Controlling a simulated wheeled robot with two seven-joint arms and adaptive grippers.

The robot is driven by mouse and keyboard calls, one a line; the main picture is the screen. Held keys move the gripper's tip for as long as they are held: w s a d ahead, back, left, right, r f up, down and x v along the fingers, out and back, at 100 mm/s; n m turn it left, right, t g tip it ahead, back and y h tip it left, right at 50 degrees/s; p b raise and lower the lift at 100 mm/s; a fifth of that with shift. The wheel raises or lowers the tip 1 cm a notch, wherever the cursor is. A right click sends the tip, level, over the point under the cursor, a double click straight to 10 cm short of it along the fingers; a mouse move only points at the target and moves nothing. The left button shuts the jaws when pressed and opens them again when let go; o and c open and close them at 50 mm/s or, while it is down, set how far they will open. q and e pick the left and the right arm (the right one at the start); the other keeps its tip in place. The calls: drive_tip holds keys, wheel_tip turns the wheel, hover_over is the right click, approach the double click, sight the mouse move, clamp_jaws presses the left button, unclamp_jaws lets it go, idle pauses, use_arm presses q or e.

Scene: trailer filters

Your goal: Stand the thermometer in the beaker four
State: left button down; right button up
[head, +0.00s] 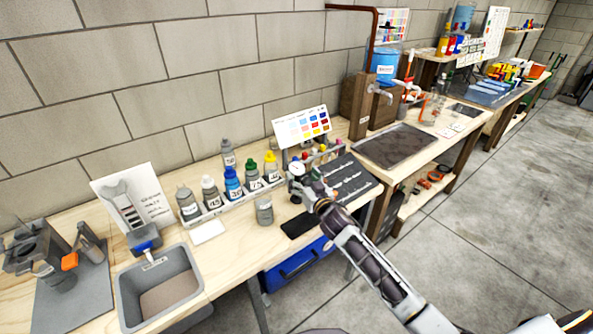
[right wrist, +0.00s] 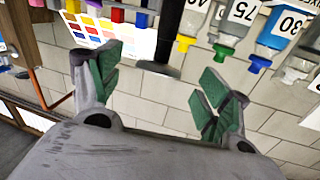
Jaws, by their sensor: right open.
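I cannot make out the thermometer or a beaker marked four in either view. Some small clear glassware (head: 432,108) stands on the bench beyond the dark mat, too small to read any number on it. My right gripper (head: 303,184) is over the near bench, right of the row of labelled bottles and in front of the colour chart. In the right wrist view my right gripper (right wrist: 160,80) is open, with green finger pads spread apart. Nothing shows held between them. My left gripper is not in view.
The colour chart (head: 301,126) stands behind. A grey basin (head: 160,285) is at the left. The dark mat (head: 395,146) is bare.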

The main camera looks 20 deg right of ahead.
sight(297, 169)
drive_tip(key=shift+w+a, duration=0.2)
drive_tip(key=shift+w, duration=1.05)
drive_tip(key=shift+w+a, duration=0.15)
drive_tip(key=shift+w, duration=1.05)
drive_tip(key=c, duration=1.1)
